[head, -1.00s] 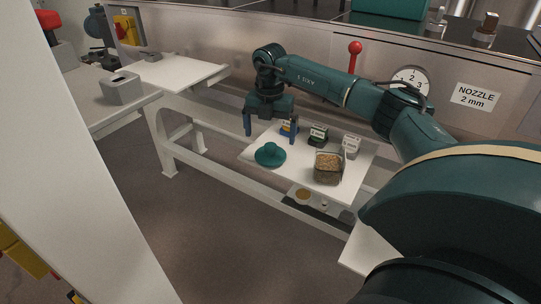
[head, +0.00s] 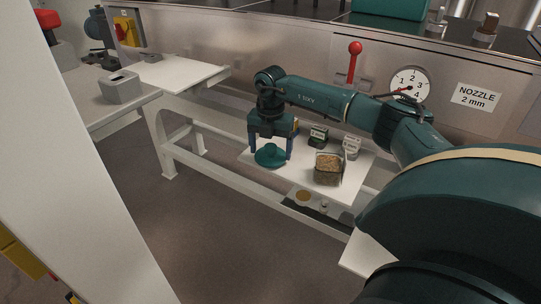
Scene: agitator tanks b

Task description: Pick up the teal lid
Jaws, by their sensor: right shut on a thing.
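The teal lid (head: 270,158) lies on the small white shelf (head: 343,190) near its left end, its round rim flat on the surface. My right gripper (head: 270,153) is over the lid and pointing down, with one finger on each side of it. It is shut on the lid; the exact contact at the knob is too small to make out. My left gripper is not in view.
A glass container of brown grains (head: 327,169) stands right of the lid. Small green (head: 318,136) and grey (head: 351,146) labelled boxes stand behind it. A red-knobbed lever (head: 354,48) and dial (head: 409,84) are on the panel behind.

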